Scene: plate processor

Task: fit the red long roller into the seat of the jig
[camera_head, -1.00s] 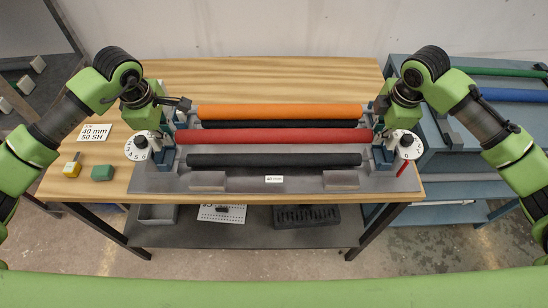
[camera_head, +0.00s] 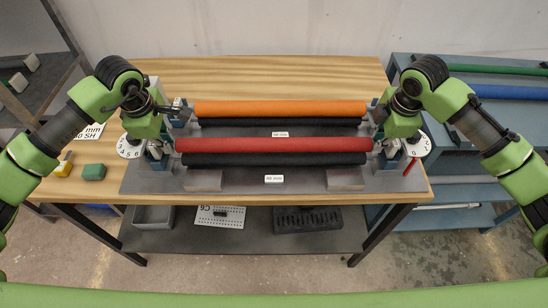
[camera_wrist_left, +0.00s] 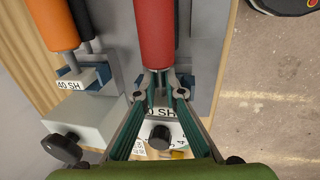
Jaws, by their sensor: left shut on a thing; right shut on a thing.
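The red long roller (camera_head: 275,145) lies level across the jig (camera_head: 250,178), just over the far side of the front black roller (camera_head: 275,159). My left gripper (camera_head: 167,147) is shut on its left end. In the left wrist view the fingers (camera_wrist_left: 160,88) close on the thin shaft end below the red roller (camera_wrist_left: 155,35). My right gripper (camera_head: 381,146) is shut on the roller's right end; its fingertips are hard to make out. Whether the shaft ends touch the seats cannot be told.
An orange roller (camera_head: 280,108) lies behind, above another black roller (camera_head: 280,124). White dials (camera_head: 130,146) stand at both jig ends. A blue cart (camera_head: 480,140) stands right.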

